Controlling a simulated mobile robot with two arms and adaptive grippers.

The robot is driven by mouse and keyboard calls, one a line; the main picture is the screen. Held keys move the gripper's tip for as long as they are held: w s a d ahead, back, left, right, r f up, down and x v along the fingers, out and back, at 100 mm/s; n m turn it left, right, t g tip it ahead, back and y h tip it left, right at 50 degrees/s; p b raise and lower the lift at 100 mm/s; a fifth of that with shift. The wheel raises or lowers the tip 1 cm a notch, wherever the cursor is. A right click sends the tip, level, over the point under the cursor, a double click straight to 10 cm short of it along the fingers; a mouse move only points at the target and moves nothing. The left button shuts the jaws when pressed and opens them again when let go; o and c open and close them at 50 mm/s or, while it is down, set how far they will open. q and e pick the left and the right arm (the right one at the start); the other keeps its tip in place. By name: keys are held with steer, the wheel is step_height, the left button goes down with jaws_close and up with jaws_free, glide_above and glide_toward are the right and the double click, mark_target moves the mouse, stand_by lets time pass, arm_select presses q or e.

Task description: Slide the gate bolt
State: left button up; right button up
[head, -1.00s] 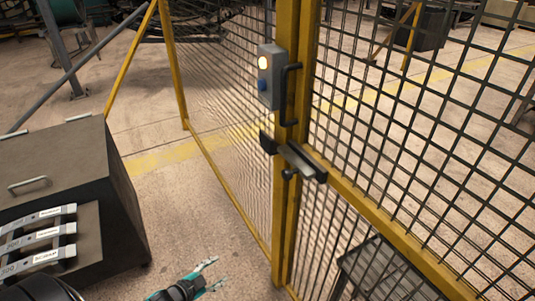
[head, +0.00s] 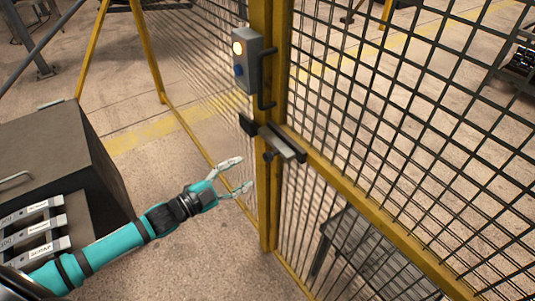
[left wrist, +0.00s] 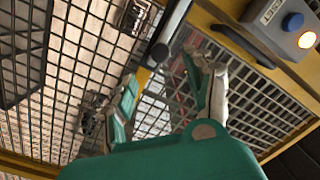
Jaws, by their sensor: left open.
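The gate bolt (head: 283,143) is a grey bar with dark ends, mounted across the yellow gate post (head: 265,205) below a black handle. A dark knob (head: 268,157) hangs under the bar. My left gripper (head: 240,175) is open and empty, a little left of and below the bolt, apart from it. In the left wrist view, the open fingers (left wrist: 165,95) point toward the mesh, and the bolt (left wrist: 172,28) shows as a grey bar with a dark round knob (left wrist: 159,52) near the top middle. My right gripper is not in view.
A grey control box (head: 246,62) with a lit lamp and blue button sits on the post above the bolt; it also shows in the left wrist view (left wrist: 285,25). Yellow-framed mesh panels (head: 410,130) fill the right. A dark cabinet (head: 65,150) stands at left.

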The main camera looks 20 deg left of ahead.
mark_target(265, 159)
arm_select(q)
steer(key=p+x, duration=0.2)
steer(key=x, duration=0.7)
steer(key=shift+w+d+r, duration=0.1)
steer(key=shift+w, duration=0.05)
steer(key=shift+w+d, duration=0.2)
steer(key=shift+w, duration=0.1)
jaws_close()
